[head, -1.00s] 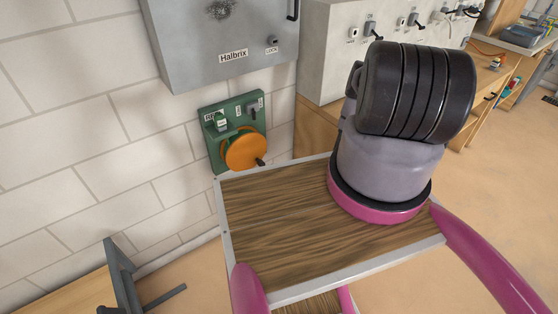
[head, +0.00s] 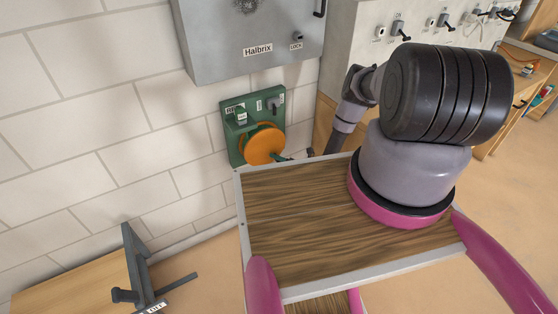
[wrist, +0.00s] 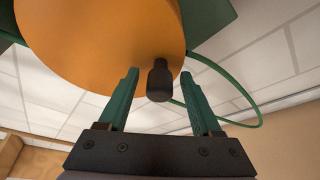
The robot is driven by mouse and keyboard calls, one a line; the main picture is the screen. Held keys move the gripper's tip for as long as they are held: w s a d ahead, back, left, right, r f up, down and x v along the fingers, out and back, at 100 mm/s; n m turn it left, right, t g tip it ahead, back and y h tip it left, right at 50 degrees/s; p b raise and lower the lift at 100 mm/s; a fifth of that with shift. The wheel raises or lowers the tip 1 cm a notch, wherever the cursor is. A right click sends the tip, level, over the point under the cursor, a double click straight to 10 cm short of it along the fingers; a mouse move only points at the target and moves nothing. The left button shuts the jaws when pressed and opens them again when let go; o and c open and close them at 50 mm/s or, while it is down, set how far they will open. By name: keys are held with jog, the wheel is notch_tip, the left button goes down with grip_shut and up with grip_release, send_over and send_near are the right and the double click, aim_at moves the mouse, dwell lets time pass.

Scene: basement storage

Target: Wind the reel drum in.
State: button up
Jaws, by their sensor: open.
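The orange reel drum (head: 264,145) sits on a green backplate (head: 236,155) fixed to the white wall, left of centre in the head view. In the wrist view the drum (wrist: 95,45) fills the upper left. Its dark crank knob (wrist: 160,80) sticks out toward the camera. My gripper (wrist: 167,85) is open, with one green finger on each side of the knob. The knob appears between the fingertips, and I cannot tell whether either finger touches it. In the head view my gripper is small and partly hidden at the drum's right edge. A green cord (wrist: 258,105) loops to the right of the drum.
A grey Halbrix cabinet (head: 240,45) hangs above the reel. A pale panel with several switches (head: 360,50) stands to the right. My wood-topped tray deck is below the reel. A grey metal bracket (head: 138,265) stands on a wooden surface at lower left.

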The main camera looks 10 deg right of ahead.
grip_shut()
dwell(1.4)
